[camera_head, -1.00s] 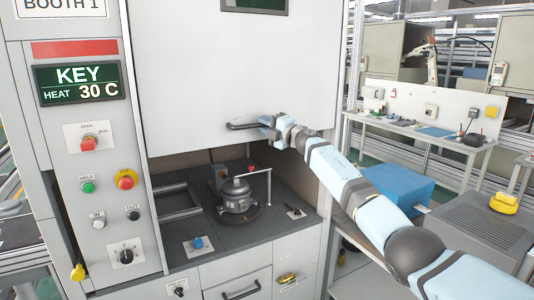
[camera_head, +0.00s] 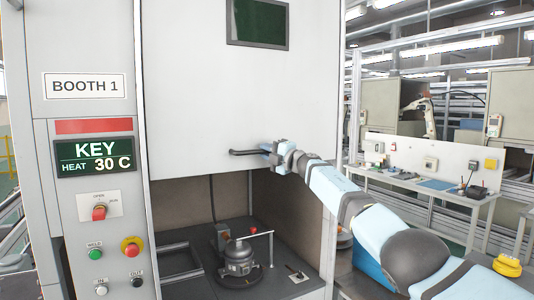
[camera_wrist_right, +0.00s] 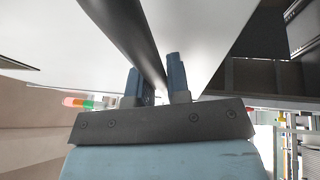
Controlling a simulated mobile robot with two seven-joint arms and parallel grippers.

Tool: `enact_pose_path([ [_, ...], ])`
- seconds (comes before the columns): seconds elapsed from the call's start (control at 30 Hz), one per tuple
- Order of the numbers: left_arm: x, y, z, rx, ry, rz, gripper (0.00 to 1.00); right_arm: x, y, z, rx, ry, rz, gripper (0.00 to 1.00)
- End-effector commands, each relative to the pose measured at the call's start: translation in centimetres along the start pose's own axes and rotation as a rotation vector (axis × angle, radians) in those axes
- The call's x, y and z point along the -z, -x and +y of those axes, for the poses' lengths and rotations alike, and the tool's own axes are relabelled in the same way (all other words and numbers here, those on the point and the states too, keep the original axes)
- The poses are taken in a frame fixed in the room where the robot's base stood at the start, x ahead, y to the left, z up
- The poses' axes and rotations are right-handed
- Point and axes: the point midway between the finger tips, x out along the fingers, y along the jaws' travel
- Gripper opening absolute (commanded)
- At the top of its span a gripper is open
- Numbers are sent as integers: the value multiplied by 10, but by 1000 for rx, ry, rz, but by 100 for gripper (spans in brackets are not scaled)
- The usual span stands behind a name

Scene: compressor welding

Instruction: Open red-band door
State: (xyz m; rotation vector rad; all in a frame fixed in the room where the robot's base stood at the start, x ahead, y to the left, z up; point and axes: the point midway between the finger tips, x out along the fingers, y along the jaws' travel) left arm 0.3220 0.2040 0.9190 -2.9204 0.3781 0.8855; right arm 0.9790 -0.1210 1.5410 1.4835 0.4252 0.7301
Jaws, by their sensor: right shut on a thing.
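The white sliding door (camera_head: 235,95) of Booth 1 is partly raised, with an open gap below its lower edge. A red band (camera_head: 93,126) marks the panel left of it. The dark bar handle (camera_head: 242,152) sits low on the door. My right gripper (camera_head: 268,149) is shut on the handle at its right end. In the right wrist view, the two fingers (camera_wrist_right: 156,78) lie on either side of the dark bar (camera_wrist_right: 118,28). My left gripper is not in view.
A dark compressor (camera_head: 238,258) stands on the booth floor under the door. The control panel at left has a KEY display (camera_head: 95,157), a red knob (camera_head: 99,212) and buttons. A workbench (camera_head: 430,190) stands behind at right, and a yellow object (camera_head: 507,265) at lower right.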

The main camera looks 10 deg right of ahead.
Motion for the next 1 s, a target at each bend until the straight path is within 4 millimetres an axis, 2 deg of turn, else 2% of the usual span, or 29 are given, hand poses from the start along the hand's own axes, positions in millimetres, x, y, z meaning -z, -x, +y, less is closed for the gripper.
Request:
enact_pose_path([
  [0.17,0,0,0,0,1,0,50,0,0,0,-1,0,1,0],
  [0.2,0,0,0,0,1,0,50,0,0,0,-1,0,0,26],
  [0.27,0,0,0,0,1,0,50,0,0,0,0,0,0,40],
  [0.3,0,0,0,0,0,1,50,0,0,0,0,0,0,42],
  [0.67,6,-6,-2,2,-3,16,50,-2,4,-1,0,1,-2,42],
  [0.83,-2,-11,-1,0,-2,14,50,-5,16,-2,-1,6,-5,42],
  [1.0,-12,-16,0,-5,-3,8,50,0,32,-6,1,5,1,42],
])
